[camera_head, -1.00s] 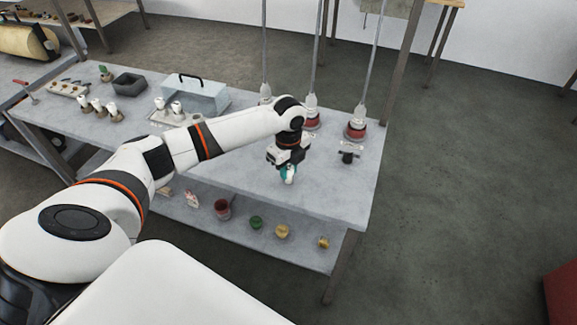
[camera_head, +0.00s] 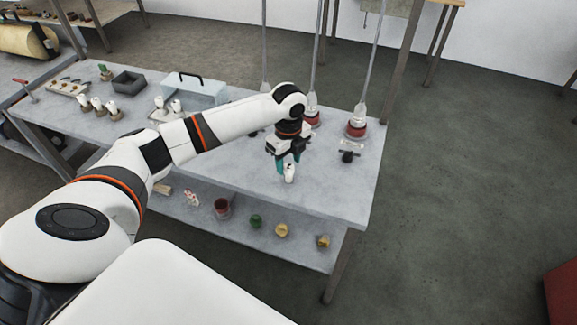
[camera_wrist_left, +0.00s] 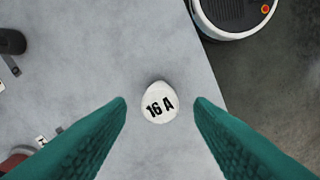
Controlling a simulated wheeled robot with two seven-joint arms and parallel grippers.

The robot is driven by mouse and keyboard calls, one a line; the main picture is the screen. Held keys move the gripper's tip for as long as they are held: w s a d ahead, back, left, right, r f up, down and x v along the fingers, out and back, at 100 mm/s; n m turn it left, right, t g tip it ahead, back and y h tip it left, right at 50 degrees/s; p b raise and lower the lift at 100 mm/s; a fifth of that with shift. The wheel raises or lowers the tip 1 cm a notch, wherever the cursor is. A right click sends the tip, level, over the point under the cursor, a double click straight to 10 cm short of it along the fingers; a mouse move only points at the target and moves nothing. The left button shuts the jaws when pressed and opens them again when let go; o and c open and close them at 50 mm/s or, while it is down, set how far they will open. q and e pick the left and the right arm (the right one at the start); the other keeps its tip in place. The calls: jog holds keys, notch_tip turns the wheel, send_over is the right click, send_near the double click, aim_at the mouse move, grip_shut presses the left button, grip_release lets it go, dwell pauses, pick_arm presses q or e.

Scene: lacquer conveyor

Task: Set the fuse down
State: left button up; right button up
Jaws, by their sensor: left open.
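The fuse (camera_head: 289,172) is a small white piece on the grey table top (camera_head: 240,165), close to its front edge. In the left wrist view the fingers (camera_wrist_left: 160,112) stand on both sides of the fuse, with a gap on each side. The fuse appears to stand upright on the table. My right gripper is not in view.
A black piece (camera_head: 347,157) stands on the table to the right, near red-based hanging fittings (camera_head: 357,128). White fuse-like pieces (camera_head: 97,104), a grey box (camera_head: 129,82) and a clear case with a black handle (camera_head: 200,92) are at the left. The lower shelf holds several small objects.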

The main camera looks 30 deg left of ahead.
aim_at(289, 166)
pick_arm(q)
notch_tip(289, 166, up, 9)
jog(key=shift+r+b, duration=0.15)
jog(key=shift+b, duration=0.2)
dwell(0.3)
